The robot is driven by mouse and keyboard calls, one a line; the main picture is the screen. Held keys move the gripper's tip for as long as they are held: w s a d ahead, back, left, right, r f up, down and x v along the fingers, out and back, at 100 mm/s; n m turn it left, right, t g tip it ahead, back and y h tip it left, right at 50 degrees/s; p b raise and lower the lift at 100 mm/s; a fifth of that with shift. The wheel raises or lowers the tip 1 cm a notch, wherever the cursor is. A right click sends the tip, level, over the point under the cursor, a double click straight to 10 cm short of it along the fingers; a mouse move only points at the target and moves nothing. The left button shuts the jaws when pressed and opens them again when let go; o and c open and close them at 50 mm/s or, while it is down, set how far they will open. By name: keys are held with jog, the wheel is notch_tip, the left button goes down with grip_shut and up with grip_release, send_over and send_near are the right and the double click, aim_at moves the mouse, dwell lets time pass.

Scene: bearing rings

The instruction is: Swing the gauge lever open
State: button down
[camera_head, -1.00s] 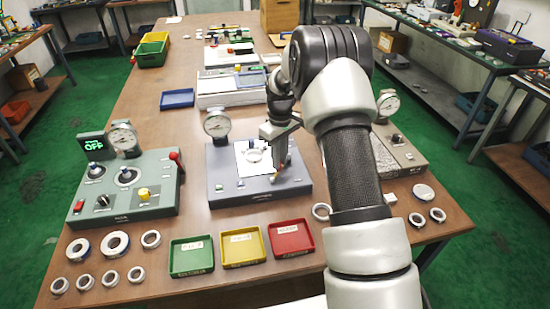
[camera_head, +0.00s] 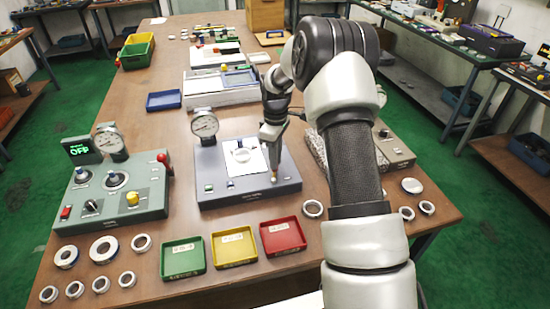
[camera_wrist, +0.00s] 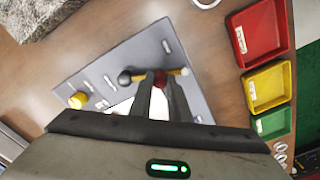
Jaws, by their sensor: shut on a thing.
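The gauge station is a blue-grey box (camera_head: 215,190) in the middle of the bench, with a round dial gauge (camera_head: 205,124) at its back left and a white plate on top. The gauge lever (camera_wrist: 138,76) shows in the wrist view as a brass-coloured rod with a black round end and a red part between my fingers. My gripper (camera_head: 273,176) points down over the right part of the station. In the wrist view my gripper (camera_wrist: 160,84) is shut on the lever. The fingers hide part of the lever and the white plate.
Green (camera_head: 183,258), yellow (camera_head: 234,248) and red (camera_head: 283,237) trays stand in front of the station. A green-grey control box (camera_head: 110,205) is at the left, with several loose rings in front. Another box (camera_head: 392,150) stands at the right, partly behind my arm.

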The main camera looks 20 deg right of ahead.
jog(key=c, duration=1.7)
grip_release()
jog(key=shift+d, duration=0.1)
jog(key=shift+o, duration=0.2)
jog(key=shift+r, duration=0.1)
notch_tip(320, 180, up, 17)
jog(key=shift+r+p, duration=0.15)
jog(key=shift+p, duration=0.25)
